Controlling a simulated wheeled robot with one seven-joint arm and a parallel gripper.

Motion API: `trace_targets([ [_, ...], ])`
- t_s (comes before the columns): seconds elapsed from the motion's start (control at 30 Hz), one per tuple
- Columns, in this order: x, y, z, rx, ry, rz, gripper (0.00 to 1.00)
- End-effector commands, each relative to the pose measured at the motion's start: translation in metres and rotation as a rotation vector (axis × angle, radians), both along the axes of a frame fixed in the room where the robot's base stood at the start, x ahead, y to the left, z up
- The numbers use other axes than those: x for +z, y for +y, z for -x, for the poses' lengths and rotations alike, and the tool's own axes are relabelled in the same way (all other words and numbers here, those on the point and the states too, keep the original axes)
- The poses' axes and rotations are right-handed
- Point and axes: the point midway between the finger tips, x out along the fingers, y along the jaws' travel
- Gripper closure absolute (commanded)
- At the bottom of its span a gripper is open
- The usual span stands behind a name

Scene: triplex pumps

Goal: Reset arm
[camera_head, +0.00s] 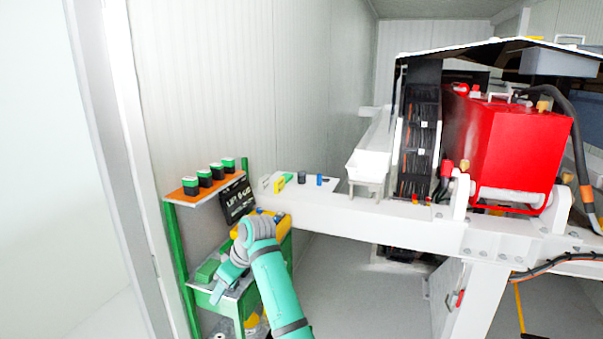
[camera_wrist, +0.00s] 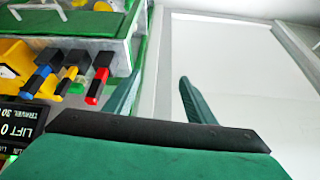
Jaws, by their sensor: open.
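My arm, teal with grey joints, reaches up from the bottom of the head view in front of a green shelf unit (camera_head: 177,262). My gripper (camera_head: 216,297) is in front of the unit's lower part in the head view. In the wrist view my gripper (camera_wrist: 155,90) is open, with its two green fingers apart and nothing between them. The left finger is close to the shelf edge; I cannot tell whether it touches.
An orange shelf (camera_head: 190,193) holds several green-and-black items. A black sign (camera_head: 237,200) and a yellow case (camera_head: 272,226) are beside my arm. A red pump unit (camera_head: 505,145) stands on a white frame (camera_head: 400,222) at right. Floor between is clear.

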Motion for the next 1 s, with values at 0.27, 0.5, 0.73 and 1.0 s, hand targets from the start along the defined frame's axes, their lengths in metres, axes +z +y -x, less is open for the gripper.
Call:
trace_targets([
  [0.27, -0.067, 0.019, 0.011, -0.080, -0.016, -0.102, 0.50],
  [0.5, -0.144, 0.033, 0.034, -0.211, -0.045, -0.232, 0.50],
  [0.73, -0.205, 0.036, 0.068, -0.354, -0.076, -0.340, 0.50],
  [1.0, -0.263, 0.022, 0.120, -0.534, -0.122, -0.439, 0.50],
])
